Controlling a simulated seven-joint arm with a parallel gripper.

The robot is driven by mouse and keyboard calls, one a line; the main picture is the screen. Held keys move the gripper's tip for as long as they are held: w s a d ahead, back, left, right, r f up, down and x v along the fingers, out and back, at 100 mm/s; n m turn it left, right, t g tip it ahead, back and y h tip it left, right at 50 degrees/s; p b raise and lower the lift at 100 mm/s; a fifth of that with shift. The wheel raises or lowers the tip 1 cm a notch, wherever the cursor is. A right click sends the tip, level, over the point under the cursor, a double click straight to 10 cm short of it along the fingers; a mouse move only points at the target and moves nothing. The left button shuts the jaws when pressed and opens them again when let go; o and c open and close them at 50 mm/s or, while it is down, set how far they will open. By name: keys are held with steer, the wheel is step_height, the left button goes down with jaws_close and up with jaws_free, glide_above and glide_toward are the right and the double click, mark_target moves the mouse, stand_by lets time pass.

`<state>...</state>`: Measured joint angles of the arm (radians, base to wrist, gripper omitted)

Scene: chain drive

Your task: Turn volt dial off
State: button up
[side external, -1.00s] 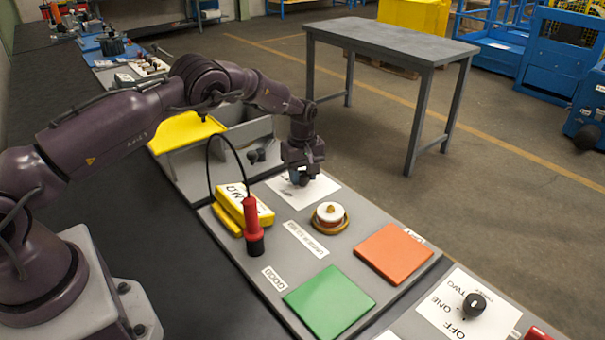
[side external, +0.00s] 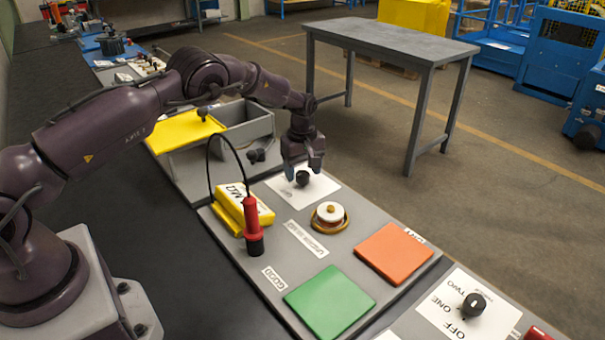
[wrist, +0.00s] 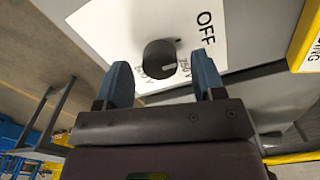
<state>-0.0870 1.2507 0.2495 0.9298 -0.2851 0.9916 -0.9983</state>
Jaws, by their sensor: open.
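The volt dial (wrist: 160,57) is a round black knob on a white label plate (wrist: 110,30). The plate carries the word OFF at upper right and smaller voltage markings near the knob. The knob's white mark faces the lower right in the wrist view, toward a small voltage marking rather than OFF. The dial also shows in the side view (side external: 303,179). My gripper (wrist: 162,68) is open and empty, with one blue-grey finger on each side of the knob in the wrist view. In the side view my gripper (side external: 303,172) is just above the dial.
A yellow meter (side external: 262,208) with a red probe (side external: 252,225) stands left of the dial. Another black dial (side external: 474,305) is at lower right.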

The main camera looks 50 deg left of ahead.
mark_target(301, 173)
step_height(301, 173, up, 12)
steer(key=shift+f, duration=0.25)
stand_by(0.3)
steer(key=s+d+r+m+t, duration=0.2)
steer(key=s+r+m, duration=0.3)
steer(key=s, duration=0.6)
steer(key=s+d+r+m+t, duration=0.1)
steer(key=s+d+r+m, duration=0.4)
steer(key=s, duration=0.7)
steer(key=s+d+r+m+t, duration=0.2)
steer(key=s+d+r+m, duration=0.2)
steer(key=s+r, duration=0.5)
steer(key=s+m, duration=0.1)
steer(key=s, duration=0.2)
steer(key=shift+t, duration=0.3)
